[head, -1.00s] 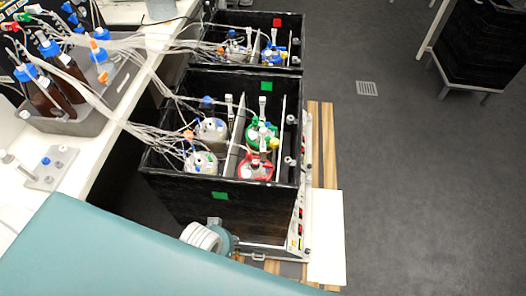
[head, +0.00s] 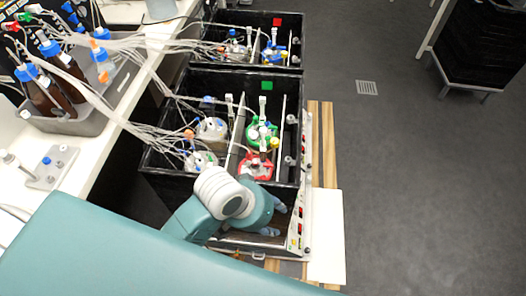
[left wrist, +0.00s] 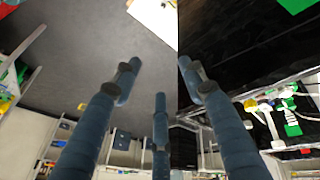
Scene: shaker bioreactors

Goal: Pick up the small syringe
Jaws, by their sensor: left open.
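My left gripper (head: 276,220) is in front of the near black box (head: 215,195), by its front right corner, with its blue-grey fingers apart and nothing between them. In the left wrist view the fingers (left wrist: 160,75) are spread and empty. Several upright white syringe-like parts stand inside the box, one above the green-ringed vessel (head: 263,105) and one by the red-ringed vessel (head: 263,158). I cannot tell which is the small syringe. My gripper is apart from them. My right gripper is out of view.
A second black box (head: 290,20) with vessels stands behind. Tubes (head: 140,85) run from bottles (head: 45,98) in a grey tray on the left bench to the vessels. A white board (head: 327,240) lies at right.

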